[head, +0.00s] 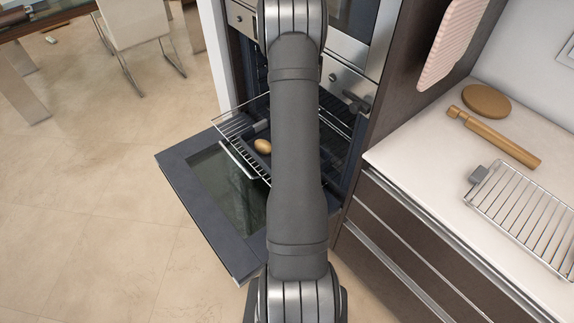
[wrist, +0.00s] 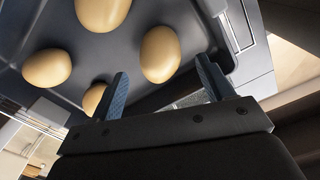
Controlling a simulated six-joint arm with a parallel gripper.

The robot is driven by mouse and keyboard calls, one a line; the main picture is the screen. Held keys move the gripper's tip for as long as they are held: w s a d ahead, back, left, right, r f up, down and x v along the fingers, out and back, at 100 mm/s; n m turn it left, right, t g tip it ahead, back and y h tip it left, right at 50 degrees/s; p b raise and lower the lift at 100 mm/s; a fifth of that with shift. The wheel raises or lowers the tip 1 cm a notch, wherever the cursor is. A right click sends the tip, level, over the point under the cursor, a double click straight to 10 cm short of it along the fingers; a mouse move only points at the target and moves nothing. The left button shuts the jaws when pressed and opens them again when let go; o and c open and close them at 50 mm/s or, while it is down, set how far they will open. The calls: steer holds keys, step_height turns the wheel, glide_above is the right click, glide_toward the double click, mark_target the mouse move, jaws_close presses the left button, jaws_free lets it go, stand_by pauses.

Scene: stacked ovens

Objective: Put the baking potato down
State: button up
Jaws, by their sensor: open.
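In the wrist view several tan potatoes lie on a dark baking tray (wrist: 125,45). One potato (wrist: 160,54) is just beyond and between the fingertips of my gripper (wrist: 163,84), with a visible gap to each finger. Another potato (wrist: 95,98) is partly hidden by the left finger. Others lie farther left (wrist: 47,68) and at the top edge (wrist: 103,12). My gripper is open and holds nothing. In the head view one potato (head: 263,146) shows in the oven beside my arm, which hides my gripper and the other potatoes.
The oven door (head: 200,215) hangs open, with a wire rack (head: 232,124) pulled out above it. A counter (head: 420,150) at the right holds a rolling pin (head: 500,138), a round board (head: 486,101) and another wire rack (head: 525,205).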

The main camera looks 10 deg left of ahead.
step_height(320, 180, up, 8)
stand_by(0.4)
steer(key=shift+r, duration=0.1)
step_height(320, 180, down, 13)
steer(key=shift+r, duration=1.6)
steer(key=shift+f, duration=0.1)
